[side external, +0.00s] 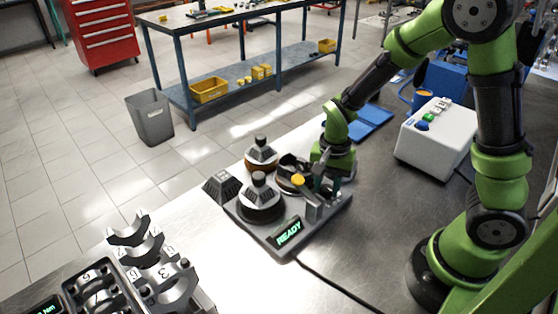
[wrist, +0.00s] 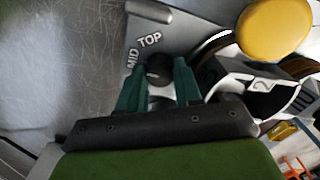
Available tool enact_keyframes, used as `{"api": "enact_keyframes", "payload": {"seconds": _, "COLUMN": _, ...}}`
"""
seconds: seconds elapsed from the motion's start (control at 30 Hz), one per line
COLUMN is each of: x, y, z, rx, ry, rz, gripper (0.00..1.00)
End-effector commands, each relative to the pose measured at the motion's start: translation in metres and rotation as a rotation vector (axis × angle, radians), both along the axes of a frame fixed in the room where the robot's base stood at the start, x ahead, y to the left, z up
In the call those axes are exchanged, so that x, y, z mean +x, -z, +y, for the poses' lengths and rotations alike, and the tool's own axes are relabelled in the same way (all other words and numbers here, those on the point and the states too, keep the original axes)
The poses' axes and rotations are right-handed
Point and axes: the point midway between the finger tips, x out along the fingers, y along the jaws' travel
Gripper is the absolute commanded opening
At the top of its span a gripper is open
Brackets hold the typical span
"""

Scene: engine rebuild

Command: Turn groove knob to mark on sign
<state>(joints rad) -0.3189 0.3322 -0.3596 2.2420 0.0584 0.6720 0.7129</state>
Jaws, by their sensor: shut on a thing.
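The groove knob (wrist: 158,72) is a small dark round knob on a grey panel in the wrist view. The letters TOP and MID are printed beside it on the panel. My gripper (wrist: 160,80) has its two green fingers on either side of the knob and is shut on it. In the side view my gripper (side external: 327,190) is at the right end of the grey fixture board (side external: 277,243), and the knob is hidden there. I cannot make out the sign with the mark; a dark block (side external: 222,187) with an unreadable marking stands at the board's left.
A yellow disc (side external: 298,180) stands close to my fingers. Two dark knobbed parts (side external: 261,203) (side external: 261,154) are on the left of the board. A READY display (side external: 288,233) is at its front. Numbered bearing caps (side external: 150,262) lie front left; a white button box (side external: 436,135) stands right.

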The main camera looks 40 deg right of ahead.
Motion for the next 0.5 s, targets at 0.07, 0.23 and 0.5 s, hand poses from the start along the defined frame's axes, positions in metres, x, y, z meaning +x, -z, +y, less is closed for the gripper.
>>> {"api": "enact_keyframes", "payload": {"seconds": 0.07, "x": 0.0002, "y": -0.0009, "z": 0.0001, "rx": 0.001, "ry": 0.002, "rz": 0.000, "gripper": 0.04}}
{"api": "enact_keyframes", "payload": {"seconds": 0.23, "x": 0.0002, "y": -0.0010, "z": 0.0001, "rx": 0.001, "ry": 0.001, "rz": 0.000, "gripper": 0.04}}
{"api": "enact_keyframes", "payload": {"seconds": 0.5, "x": 0.0002, "y": -0.0006, "z": 0.0000, "rx": 0.000, "ry": 0.000, "rz": -0.001, "gripper": 0.60}}
